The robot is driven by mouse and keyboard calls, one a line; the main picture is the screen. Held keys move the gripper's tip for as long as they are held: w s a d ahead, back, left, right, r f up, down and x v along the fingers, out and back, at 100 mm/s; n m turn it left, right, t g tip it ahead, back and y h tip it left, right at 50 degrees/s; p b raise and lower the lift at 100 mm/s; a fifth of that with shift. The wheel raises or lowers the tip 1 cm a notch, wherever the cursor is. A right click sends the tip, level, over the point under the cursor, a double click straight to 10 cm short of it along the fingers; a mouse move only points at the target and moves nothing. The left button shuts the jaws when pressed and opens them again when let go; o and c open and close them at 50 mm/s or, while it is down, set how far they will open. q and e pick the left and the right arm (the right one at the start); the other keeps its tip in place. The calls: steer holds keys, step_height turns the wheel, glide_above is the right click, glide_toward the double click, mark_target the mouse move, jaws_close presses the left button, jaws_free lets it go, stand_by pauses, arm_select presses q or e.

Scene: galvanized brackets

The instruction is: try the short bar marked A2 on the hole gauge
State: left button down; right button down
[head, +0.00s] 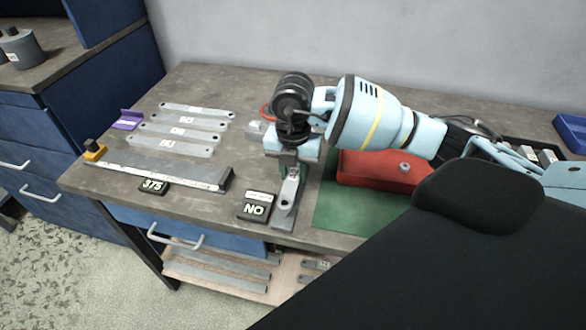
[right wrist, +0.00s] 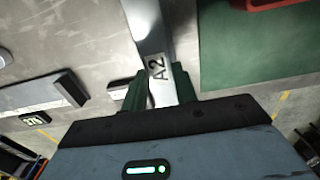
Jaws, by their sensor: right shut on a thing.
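My right gripper (head: 291,168) points down near the front edge of the bench, shut on the short grey bar marked A2 (head: 290,188). In the right wrist view the bar's A2 label (right wrist: 156,69) shows between the green fingers of the right gripper (right wrist: 155,92), and the bar runs on up the picture. A grey metal piece (head: 283,218), apparently the hole gauge, lies right below the bar at the bench edge. Whether the bar touches it I cannot tell; the gripper and bar hide part of it. My left gripper is not in view.
A black NO sign (head: 254,210) stands just left of the gauge.

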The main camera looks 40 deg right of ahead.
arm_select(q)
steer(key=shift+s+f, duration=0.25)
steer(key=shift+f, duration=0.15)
arm_select(e)
steer(key=shift+f, duration=1.25)
steer(key=shift+r, duration=0.1)
stand_by(1.3)
